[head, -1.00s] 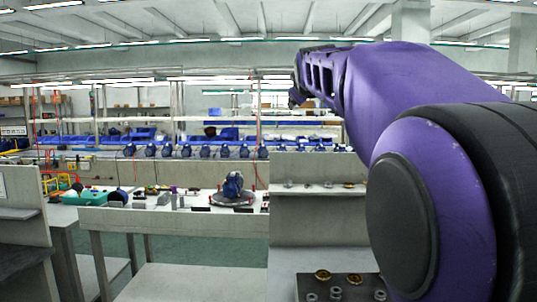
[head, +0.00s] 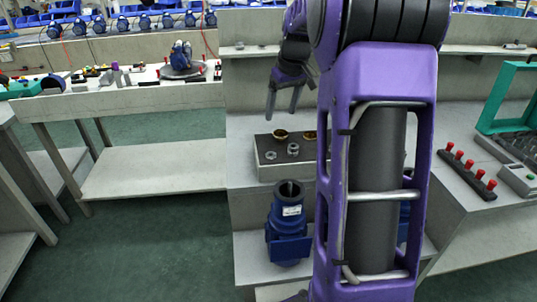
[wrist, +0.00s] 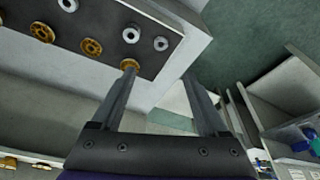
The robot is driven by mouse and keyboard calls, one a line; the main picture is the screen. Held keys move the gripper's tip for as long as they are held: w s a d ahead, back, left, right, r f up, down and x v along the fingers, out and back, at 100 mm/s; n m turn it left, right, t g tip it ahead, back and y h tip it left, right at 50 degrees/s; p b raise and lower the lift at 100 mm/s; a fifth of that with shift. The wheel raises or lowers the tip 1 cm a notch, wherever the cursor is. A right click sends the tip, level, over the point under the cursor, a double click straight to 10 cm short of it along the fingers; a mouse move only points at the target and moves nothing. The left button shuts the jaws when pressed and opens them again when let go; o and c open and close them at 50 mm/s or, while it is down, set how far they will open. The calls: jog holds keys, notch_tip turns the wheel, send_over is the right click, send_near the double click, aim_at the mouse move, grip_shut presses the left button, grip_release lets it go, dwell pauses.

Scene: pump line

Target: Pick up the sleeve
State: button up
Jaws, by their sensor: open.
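The sleeve is not clearly told apart; small brass and grey ring-shaped parts stand on a dark-topped block (head: 262,142). In the head view I see a brass part (head: 281,134) and a grey ring (head: 293,149). In the wrist view there are several flanged brass parts, one of them in the middle (wrist: 91,47), and grey rings, one near the block's edge (wrist: 161,44). My gripper (head: 282,112) is open and empty, above the block, fingers pointing down. In the wrist view (wrist: 162,72) its left fingertip overlaps one brass part; contact cannot be told. My arm hides the block's right side.
A blue pump housing (head: 288,225) stands on the lower shelf below the block. At right are a strip with red knobs (head: 466,172) and a green frame (head: 507,100). A long bench (head: 130,100) stands at left. The green floor at left is clear.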

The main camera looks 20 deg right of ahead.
jog(key=b, duration=0.2)
send_over(271, 156)
jog(key=s, duration=0.1)
jog(key=f, duration=1)
jog(key=shift+d+f, duration=0.35)
jog(key=shift+d, duration=0.05)
jog(key=x, duration=0.5)
jog(key=shift+a+f, duration=0.1)
jog(key=shift+s, duration=0.1)
jog(key=shift+c, duration=0.2)
grip_shut()
